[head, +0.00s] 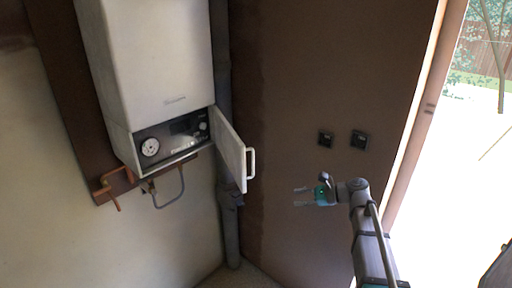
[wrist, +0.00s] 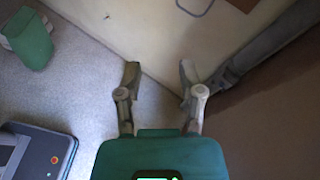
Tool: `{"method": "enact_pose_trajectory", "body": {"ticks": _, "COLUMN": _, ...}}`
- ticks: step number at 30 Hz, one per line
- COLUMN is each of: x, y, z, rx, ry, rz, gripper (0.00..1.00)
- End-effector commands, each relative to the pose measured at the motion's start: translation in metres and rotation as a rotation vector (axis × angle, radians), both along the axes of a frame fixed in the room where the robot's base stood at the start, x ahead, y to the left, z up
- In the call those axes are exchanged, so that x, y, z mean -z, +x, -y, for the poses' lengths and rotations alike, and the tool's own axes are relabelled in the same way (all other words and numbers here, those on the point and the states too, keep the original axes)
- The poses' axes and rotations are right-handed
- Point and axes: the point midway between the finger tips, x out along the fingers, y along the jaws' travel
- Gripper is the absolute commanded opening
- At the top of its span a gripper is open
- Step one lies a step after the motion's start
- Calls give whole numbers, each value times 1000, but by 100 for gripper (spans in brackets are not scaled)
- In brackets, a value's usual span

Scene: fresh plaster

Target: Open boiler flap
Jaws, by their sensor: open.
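The white boiler (head: 150,60) hangs on the wall at upper left in the head view. Its flap (head: 228,148) stands swung out on its right side, with a white bar handle (head: 250,163) at the outer edge. Behind the flap opening, the dark control panel (head: 175,138) shows a round gauge and knobs. My gripper (head: 297,196) is to the right of the flap and a little below the handle, apart from it. It also shows in the wrist view (wrist: 160,72), with its fingers spread and nothing between them. The flap is not in the wrist view.
Copper and grey pipes (head: 168,190) hang below the boiler, and a grey vertical pipe (head: 228,225) runs down the corner. Two dark switches (head: 342,139) are on the brown wall. A green bin (wrist: 28,40) stands on the floor. A bright opening is at right.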

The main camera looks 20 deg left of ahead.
Motion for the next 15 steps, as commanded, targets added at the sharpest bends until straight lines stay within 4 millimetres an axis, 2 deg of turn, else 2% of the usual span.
{"method": "enact_pose_trajectory", "body": {"ticks": 1, "x": -29, "y": 11, "z": -9, "rx": 9, "ry": 50, "rz": -59, "gripper": 50}}
{"method": "enact_pose_trajectory", "body": {"ticks": 6, "x": -75, "y": 25, "z": -26, "rx": 22, "ry": 182, "rz": -231, "gripper": 50}}
{"method": "enact_pose_trajectory", "body": {"ticks": 10, "x": -93, "y": 31, "z": -31, "rx": 22, "ry": 236, "rz": -305, "gripper": 50}}
{"method": "enact_pose_trajectory", "body": {"ticks": 15, "x": -98, "y": 32, "z": -32, "rx": 21, "ry": 256, "rz": -335, "gripper": 50}}
